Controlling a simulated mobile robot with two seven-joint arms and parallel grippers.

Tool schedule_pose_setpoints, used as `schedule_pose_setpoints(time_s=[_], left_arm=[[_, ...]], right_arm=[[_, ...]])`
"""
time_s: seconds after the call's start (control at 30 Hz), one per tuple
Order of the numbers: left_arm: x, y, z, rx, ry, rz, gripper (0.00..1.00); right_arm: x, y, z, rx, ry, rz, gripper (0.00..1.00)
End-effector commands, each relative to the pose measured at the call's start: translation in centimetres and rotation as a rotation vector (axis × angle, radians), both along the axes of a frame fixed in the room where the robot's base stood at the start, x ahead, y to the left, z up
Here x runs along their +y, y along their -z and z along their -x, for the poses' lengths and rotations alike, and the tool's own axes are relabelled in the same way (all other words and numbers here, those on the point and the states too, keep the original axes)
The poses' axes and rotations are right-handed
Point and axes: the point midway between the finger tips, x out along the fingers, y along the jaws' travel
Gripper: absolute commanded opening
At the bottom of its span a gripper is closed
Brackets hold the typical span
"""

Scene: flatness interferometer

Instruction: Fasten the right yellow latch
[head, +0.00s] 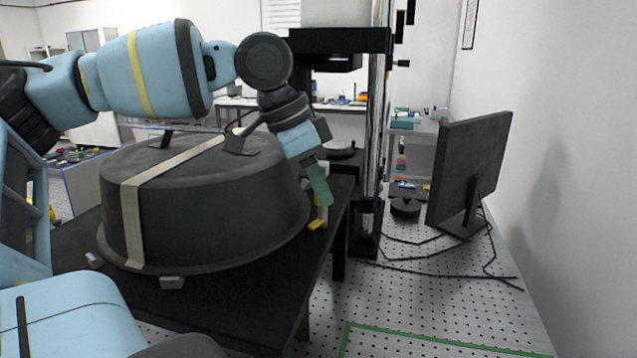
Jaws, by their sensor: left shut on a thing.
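The right yellow latch (317,224) is at the right side of a large dark round cover (210,215) on a black table. Only a small part of the latch shows, low beside the cover's wall. My left gripper (321,192) reaches over the cover from above and points down. Its green fingers are shut on the latch. The fingers hide the upper part of the latch, so I cannot tell its exact angle. My right gripper is out of view.
The black table (255,310) ends just right of the latch. A dark upright stand (364,226) is behind it. A monitor (468,170) stands to the right, with loose cables on the perforated surface (400,300). The cover has a pale strap and dark handles on top.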

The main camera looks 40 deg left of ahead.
Motion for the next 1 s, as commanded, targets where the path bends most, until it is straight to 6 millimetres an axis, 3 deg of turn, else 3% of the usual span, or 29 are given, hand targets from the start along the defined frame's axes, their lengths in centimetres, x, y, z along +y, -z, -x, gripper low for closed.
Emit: schedule_pose_setpoints(time_s=[1.0], left_arm=[[0.2, 0.1, -0.7, 0.001, 0.954, 0.002, 0.0]], right_arm=[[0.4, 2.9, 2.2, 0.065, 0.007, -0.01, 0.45]])
